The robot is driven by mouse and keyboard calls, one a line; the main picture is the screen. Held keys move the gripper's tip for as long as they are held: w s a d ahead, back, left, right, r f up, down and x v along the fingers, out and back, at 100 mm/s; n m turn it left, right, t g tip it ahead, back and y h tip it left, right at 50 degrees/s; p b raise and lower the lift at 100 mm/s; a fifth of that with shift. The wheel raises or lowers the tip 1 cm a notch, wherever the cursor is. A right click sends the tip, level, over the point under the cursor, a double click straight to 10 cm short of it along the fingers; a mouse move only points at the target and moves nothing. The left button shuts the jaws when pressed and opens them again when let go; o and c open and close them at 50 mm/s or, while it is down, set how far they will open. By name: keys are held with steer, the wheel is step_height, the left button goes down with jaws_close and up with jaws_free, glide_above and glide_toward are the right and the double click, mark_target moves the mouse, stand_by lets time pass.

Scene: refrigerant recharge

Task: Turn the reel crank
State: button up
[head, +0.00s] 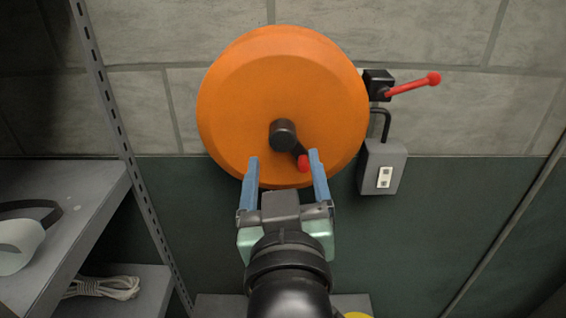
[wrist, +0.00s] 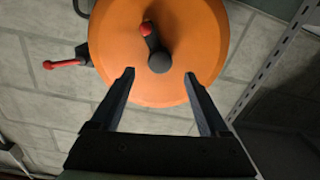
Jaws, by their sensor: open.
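The orange reel (head: 240,95) is mounted on the wall in the head view. Its crank has a black hub (head: 284,134), a short black arm and a red knob (head: 304,163) pointing down and slightly right. My gripper (head: 284,158) is open in front of the reel's lower part, with its blue fingers to either side of the knob in the picture. In the wrist view the reel (wrist: 190,30) and the red knob (wrist: 146,28) lie beyond the fingertips of my gripper (wrist: 159,75), with nothing between the fingers. Contact with the knob does not show.
A lever with a red handle (head: 412,86) sticks out right of the reel. Below it is a grey switch box (head: 382,167) with a black cable. A metal shelf (head: 85,215) stands at left, with a coiled rope (head: 103,288) on its lower board.

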mark_target(283, 142)
steer(key=w, duration=0.3)
steer(key=shift+w+r+p, duration=0.2)
steer(key=shift+w+p, duration=0.2)
steer(key=shift+w+f, duration=0.15)
steer(key=shift+w, duration=0.75)
